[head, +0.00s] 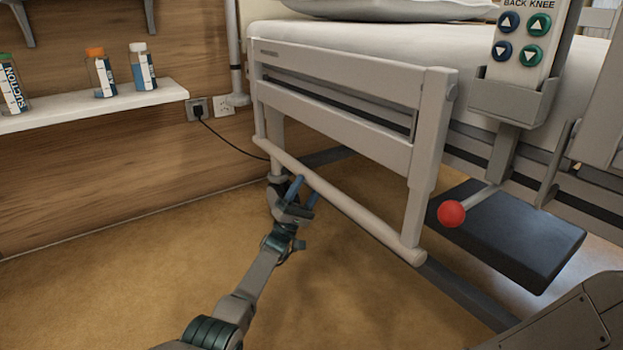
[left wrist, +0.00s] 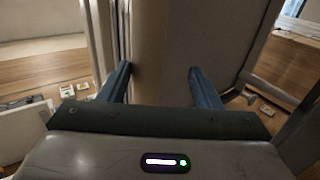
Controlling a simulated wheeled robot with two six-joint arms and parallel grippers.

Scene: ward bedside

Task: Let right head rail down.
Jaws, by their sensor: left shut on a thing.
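The head rail (head: 335,117) is a pale grey panel with slats and two posts on the near side of the bed. A round pale bar (head: 355,211) runs along its bottom, low above the floor. My left gripper (head: 302,188) is shut on this bar toward its far left end. In the left wrist view the bar (left wrist: 164,45) stands between the two blue fingers. A red ball knob (head: 451,214) on a lever sits right of the rail's near post, with no gripper at it. My right gripper is out of view.
A hand control (head: 525,40) with arrow buttons hangs in a grey holder right of the rail. A dark pad (head: 513,238) lies low beneath it. A wall shelf (head: 90,110) with bottles is at the left. The brown floor (head: 130,270) before the rail is clear.

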